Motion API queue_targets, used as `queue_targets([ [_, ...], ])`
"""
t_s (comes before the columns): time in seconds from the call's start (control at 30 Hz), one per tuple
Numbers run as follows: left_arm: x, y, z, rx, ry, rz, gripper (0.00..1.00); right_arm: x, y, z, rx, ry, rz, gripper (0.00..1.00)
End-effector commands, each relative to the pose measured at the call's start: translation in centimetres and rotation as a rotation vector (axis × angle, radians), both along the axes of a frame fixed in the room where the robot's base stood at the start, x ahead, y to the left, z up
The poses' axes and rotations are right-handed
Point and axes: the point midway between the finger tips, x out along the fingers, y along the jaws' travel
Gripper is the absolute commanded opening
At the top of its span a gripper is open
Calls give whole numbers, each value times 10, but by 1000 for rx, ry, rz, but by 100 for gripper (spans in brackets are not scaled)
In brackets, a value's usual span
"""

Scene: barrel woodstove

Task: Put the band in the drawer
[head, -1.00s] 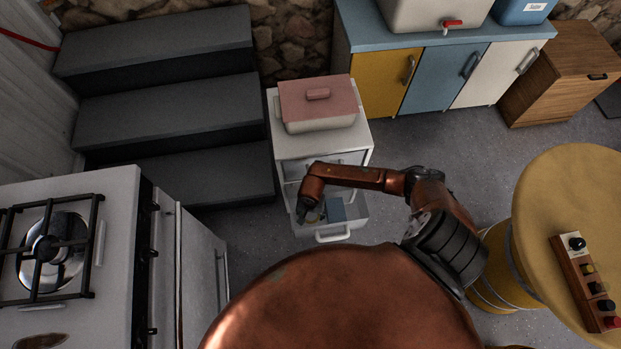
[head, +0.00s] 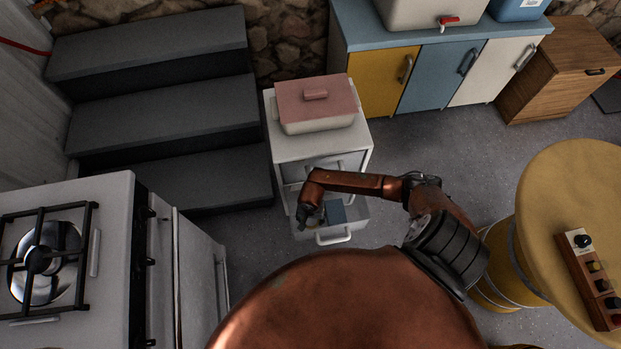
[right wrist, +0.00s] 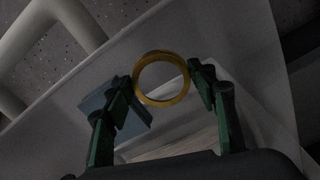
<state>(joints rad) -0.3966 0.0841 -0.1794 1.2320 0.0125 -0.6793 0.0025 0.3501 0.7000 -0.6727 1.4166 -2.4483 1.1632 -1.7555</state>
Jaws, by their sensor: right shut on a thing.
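The band (right wrist: 161,101) is a yellow ring held between the two fingertips of my right gripper (right wrist: 163,82) in the right wrist view. In the head view my right gripper (head: 306,219) points down at the left part of the open bottom drawer (head: 334,237) of a small white cabinet. The drawer has a pale handle at its front. The drawer's walls and floor surround the band in the right wrist view; I cannot tell whether it touches the floor. The band is hard to make out in the head view. My left gripper is not in view.
A blue block-like thing (head: 336,211) lies in the drawer, right of my gripper. A pink-lidded dish (head: 316,103) stands on the cabinet (head: 290,148). A stove (head: 110,205) is at the left, dark steps (head: 160,130) behind it, and a yellow barrel table (head: 570,190) at the right.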

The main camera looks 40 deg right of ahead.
Motion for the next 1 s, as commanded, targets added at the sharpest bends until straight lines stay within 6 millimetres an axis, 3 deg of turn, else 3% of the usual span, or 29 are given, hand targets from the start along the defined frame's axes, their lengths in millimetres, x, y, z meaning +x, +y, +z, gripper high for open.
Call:
queue_targets([
  [0.47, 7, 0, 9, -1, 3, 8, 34, 0, 0, -6, 0, 1, 0, 42],
  [0.5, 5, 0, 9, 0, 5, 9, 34, 0, 0, -6, 0, 1, 0, 54],
  [0.7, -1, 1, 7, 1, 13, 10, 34, -1, 0, -6, 0, 1, 0, 68],
  [1.0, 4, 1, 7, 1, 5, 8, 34, -1, 0, -5, 0, 1, 0, 70],
])
